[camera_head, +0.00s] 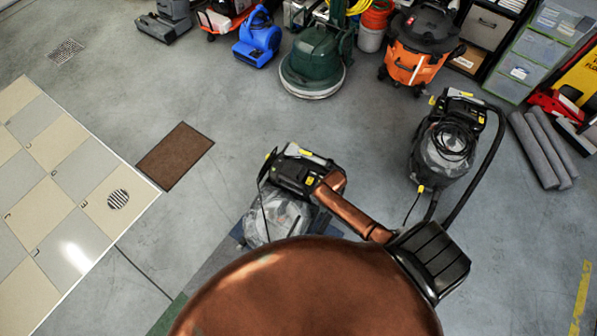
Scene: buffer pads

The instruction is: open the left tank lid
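Two black carpet-cleaning machines with clear, greyish tanks stand on the floor. The left machine (278,217) is near the picture's centre, its black top (293,168) marked with yellow labels and parts. The right machine (446,150) stands farther right, with a dark coiled cord and a hose. No separate lid can be made out clearly on either, so I cannot tell whether one is open. Brown and black parts, seemingly mine, fill the lower middle and cover the left machine's right and lower sides. No gripper fingers of either arm show.
A blue blower (258,40), a green floor machine (315,62) and an orange vacuum (418,47) stand along the back. Grey rolls (543,150) lie at right. A brown mat (175,156) lies beside the tiled panel (60,190). Floor between mat and left machine is clear.

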